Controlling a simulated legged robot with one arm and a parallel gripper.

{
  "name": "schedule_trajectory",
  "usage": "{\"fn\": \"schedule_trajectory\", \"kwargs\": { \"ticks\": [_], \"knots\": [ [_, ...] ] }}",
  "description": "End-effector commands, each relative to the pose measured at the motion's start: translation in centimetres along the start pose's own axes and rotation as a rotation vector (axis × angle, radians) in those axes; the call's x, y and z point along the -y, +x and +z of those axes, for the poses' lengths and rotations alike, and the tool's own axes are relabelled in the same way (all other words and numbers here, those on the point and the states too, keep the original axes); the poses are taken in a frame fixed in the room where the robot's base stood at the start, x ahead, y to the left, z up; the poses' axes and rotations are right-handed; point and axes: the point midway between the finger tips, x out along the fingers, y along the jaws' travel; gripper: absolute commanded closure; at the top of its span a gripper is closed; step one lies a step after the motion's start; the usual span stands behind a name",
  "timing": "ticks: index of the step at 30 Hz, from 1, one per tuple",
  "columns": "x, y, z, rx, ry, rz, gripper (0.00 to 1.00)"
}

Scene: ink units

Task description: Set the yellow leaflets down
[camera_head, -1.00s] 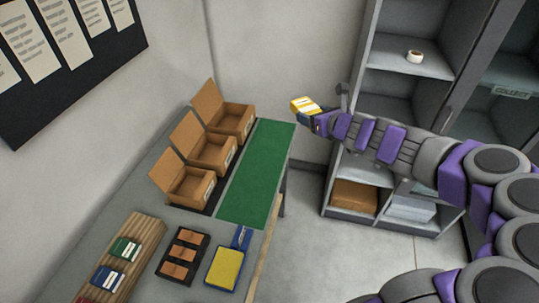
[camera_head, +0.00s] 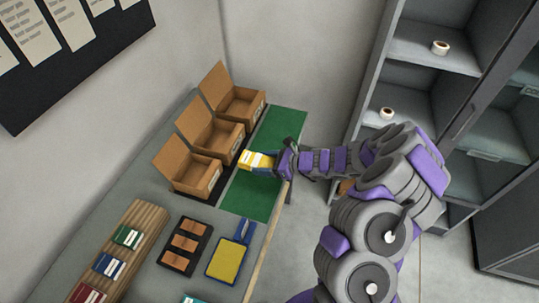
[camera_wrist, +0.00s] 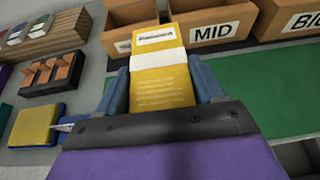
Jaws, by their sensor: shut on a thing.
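The yellow leaflets (camera_head: 256,159) are a banded yellow bundle with a white band. They also show in the wrist view (camera_wrist: 160,84), upright between the blue fingers. My gripper (camera_head: 268,162) is shut on them and holds them over the green mat (camera_head: 246,198), near the middle open box. Whether they touch the mat cannot be told. In the wrist view my gripper (camera_wrist: 160,92) has one finger on each side of the bundle. A box labelled MID (camera_wrist: 212,25) stands just behind the leaflets.
Three open cardboard boxes (camera_head: 211,138) stand in a row along the mat's left side. A yellow pad with a blue edge (camera_head: 228,262), a black tray (camera_head: 184,246) and a wooden rack (camera_head: 120,250) lie nearer. The mat's near part is clear.

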Motion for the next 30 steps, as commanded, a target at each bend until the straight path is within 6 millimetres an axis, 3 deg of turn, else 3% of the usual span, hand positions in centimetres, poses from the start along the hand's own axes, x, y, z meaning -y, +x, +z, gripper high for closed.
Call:
{"fn": "schedule_trajectory", "kwargs": {
  "ticks": [5, 12, 17, 24, 30],
  "knots": [
    [-0.5, 1.1, -1.6, -0.004, -0.006, 0.015, 0.72],
    [-0.6, 2.7, -5.3, -0.004, -0.003, 0.015, 0.72],
    [-0.5, 3.0, -6.2, -0.001, -0.006, 0.015, 0.72],
    [-0.4, 4.1, -9.3, -0.007, -0.006, 0.014, 0.72],
    [-0.4, 4.3, -9.5, -0.004, -0.008, 0.012, 0.72]
  ]
}}
